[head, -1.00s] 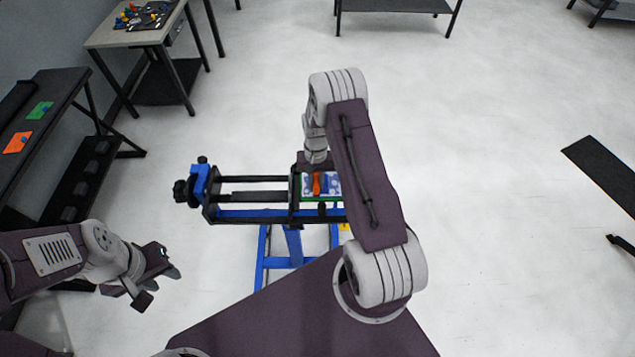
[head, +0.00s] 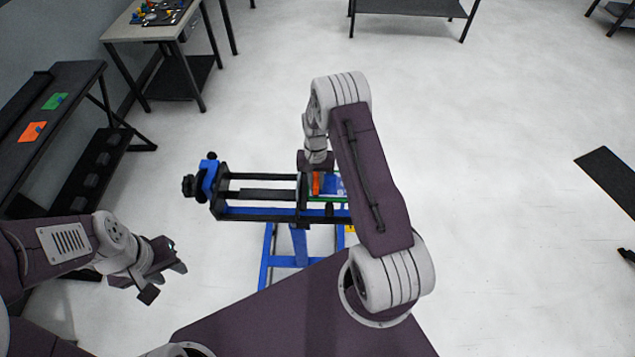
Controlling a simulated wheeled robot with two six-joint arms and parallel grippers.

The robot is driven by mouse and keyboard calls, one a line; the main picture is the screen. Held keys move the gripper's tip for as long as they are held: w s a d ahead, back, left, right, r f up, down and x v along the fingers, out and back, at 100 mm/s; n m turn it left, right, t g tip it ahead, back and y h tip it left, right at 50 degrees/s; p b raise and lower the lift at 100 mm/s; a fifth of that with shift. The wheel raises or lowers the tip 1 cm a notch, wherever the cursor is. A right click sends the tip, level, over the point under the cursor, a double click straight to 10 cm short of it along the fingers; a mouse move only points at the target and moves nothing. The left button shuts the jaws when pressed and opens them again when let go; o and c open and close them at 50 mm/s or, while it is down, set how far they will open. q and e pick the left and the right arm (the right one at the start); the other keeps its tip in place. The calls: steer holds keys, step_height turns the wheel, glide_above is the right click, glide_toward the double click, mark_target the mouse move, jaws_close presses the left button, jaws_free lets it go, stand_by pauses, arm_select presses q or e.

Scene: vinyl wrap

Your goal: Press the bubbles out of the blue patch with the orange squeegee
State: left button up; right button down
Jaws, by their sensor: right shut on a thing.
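The orange squeegee (head: 316,183) is under my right gripper (head: 314,170), which is shut on it. The squeegee stands over the left part of a panel on the blue and black stand. The blue patch (head: 329,185) shows just right of the squeegee, partly hidden by my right arm. Bubbles are too small to make out, and I cannot tell whether the squeegee's edge touches the patch. My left gripper (head: 166,280) is open and empty, low at the left, apart from the stand.
The blue and black stand (head: 260,213) has rails reaching left to a black knob (head: 189,186). A dark bench (head: 75,84) with an orange and a green sheet is at the left. A table (head: 128,33) with small parts stands behind. The floor to the right is mostly clear.

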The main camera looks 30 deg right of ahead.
step_height(320, 180, up, 7)
steer(key=p, duration=0.5)
steer(key=shift+r, duration=0.1)
steer(key=shift+s, duration=0.1)
stand_by(0.3)
